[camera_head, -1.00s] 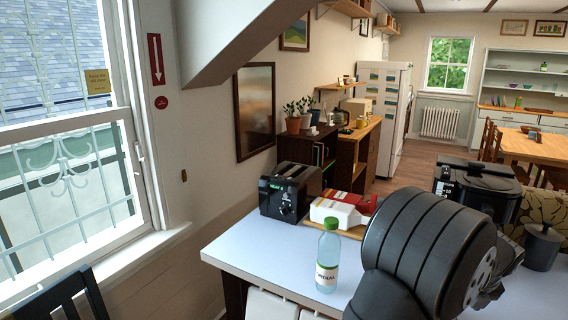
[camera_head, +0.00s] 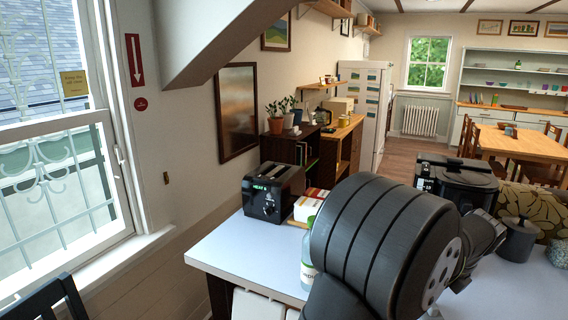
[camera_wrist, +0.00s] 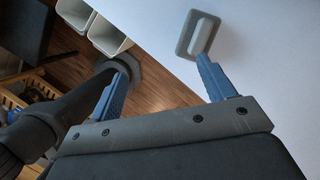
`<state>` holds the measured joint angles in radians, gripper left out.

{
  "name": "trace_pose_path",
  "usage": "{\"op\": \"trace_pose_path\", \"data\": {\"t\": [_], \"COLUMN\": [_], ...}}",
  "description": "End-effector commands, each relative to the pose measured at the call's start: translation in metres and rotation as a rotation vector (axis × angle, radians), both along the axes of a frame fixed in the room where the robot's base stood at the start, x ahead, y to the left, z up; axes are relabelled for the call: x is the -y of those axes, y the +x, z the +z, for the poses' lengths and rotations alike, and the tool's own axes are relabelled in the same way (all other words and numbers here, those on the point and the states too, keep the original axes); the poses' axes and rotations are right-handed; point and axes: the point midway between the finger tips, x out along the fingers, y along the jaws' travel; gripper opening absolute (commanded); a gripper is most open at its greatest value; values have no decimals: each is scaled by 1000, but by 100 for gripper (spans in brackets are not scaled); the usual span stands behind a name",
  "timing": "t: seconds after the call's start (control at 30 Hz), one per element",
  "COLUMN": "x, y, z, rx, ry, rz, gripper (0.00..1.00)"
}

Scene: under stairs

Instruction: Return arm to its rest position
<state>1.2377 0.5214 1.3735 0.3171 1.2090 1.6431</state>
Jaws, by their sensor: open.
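My gripper (camera_wrist: 162,66) shows in the wrist view with its two blue fingers spread apart. Nothing is between them. Below the gap lie the white tabletop's edge and the wooden floor. A small grey block with a pale raised top (camera_wrist: 198,35) lies on the tabletop just past the right fingertip; whether they touch is hard to tell. In the head view my dark, rounded arm fills the lower middle, and the gripper itself is not visible there.
The white table (camera_head: 245,250) holds a black toaster (camera_head: 272,192), a red-and-white box (camera_head: 308,207), a bottle (camera_head: 307,262) mostly hidden by my arm, a black appliance (camera_head: 455,183) and a grey canister (camera_head: 517,240). Pale bins (camera_wrist: 108,36) stand below the table's edge. The table's front left is clear.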

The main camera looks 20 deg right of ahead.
Motion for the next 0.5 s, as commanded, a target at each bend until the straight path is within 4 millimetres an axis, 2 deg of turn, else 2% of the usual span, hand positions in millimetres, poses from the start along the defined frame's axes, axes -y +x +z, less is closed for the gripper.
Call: {"op": "trace_pose_path", "data": {"t": [0.1, 0.5], "x": [-17, -76], "y": [19, 72], "z": [0, 3], "rx": [-1, 0], "ry": [1, 0], "rz": [139, 619], "gripper": [76, 76]}}
